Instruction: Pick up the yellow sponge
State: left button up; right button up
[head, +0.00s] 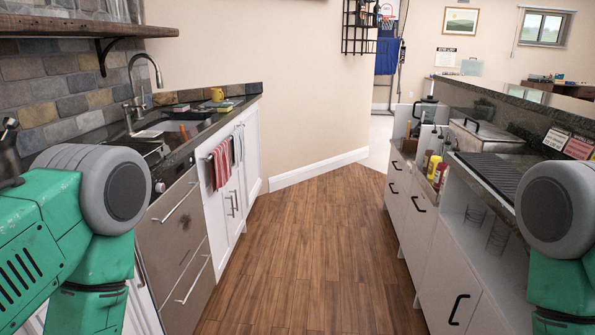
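Small items lie on the far end of the left counter (249,88), beyond the sink. One is a small, flat, yellowish block (224,105) that looks like the yellow sponge. A rounded yellow object (217,94), perhaps a mug, stands just behind it. Another small dark block with a light top (181,107) lies to the left. All are too small to tell in detail. My green and grey arm parts show at both picture edges, but neither gripper is in view.
The wooden floor (300,255) between the two counters is clear. A tap (143,85) rises at the sink. Red towels (221,165) hang on the left cabinet. The right counter holds bottles (432,166) and a metal appliance (486,135). A wall shelf (85,27) juts out upper left.

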aim_at(223, 107)
jog(key=i+u, duration=0.25)
jog(key=i, duration=0.25)
jog(key=i+l+u, duration=0.1)
jog(key=i+u, duration=0.15)
jog(key=i, duration=0.2)
jog(key=i+l+u, duration=0.25)
jog(key=i, duration=0.25)
jog(key=i+l+u, duration=0.25)
jog(key=i, duration=0.2)
